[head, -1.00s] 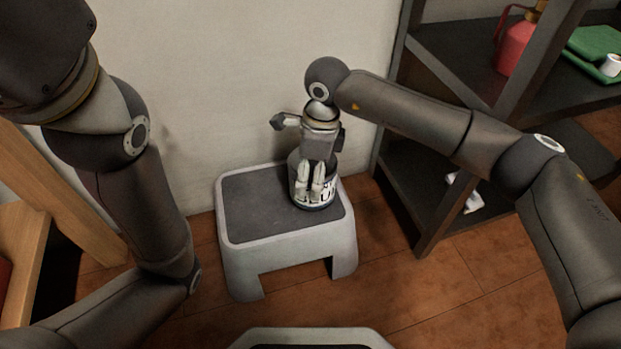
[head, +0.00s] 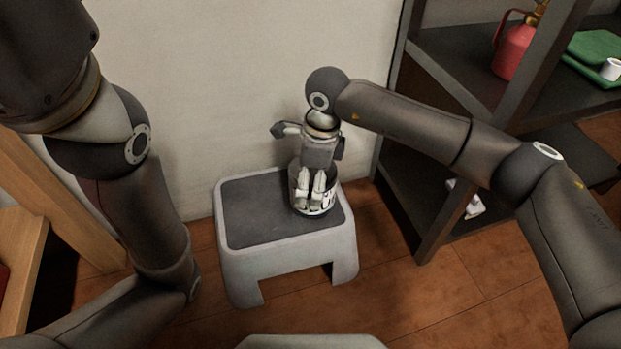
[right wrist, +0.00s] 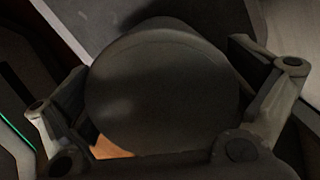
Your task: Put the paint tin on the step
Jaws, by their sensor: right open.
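The paint tin (head: 328,202), dark with a white label, stands upright on the step's top near its right side. The step (head: 254,208) is a light grey stool with a dark top, standing on the floor by the wall. My right gripper (head: 310,206) points down at the tin, its pale fingers partly hiding it. In the right wrist view the tin's dark round top (right wrist: 165,90) lies between the spread fingers, which are open. Whether a finger touches it I cannot tell. My left arm shows at the left, but its gripper is out of view.
A dark shelf unit (head: 455,70) stands at the right with a red can (head: 515,48) and a green tray (head: 597,50). A wooden frame (head: 75,215) is at the left. The step's left and middle top is clear.

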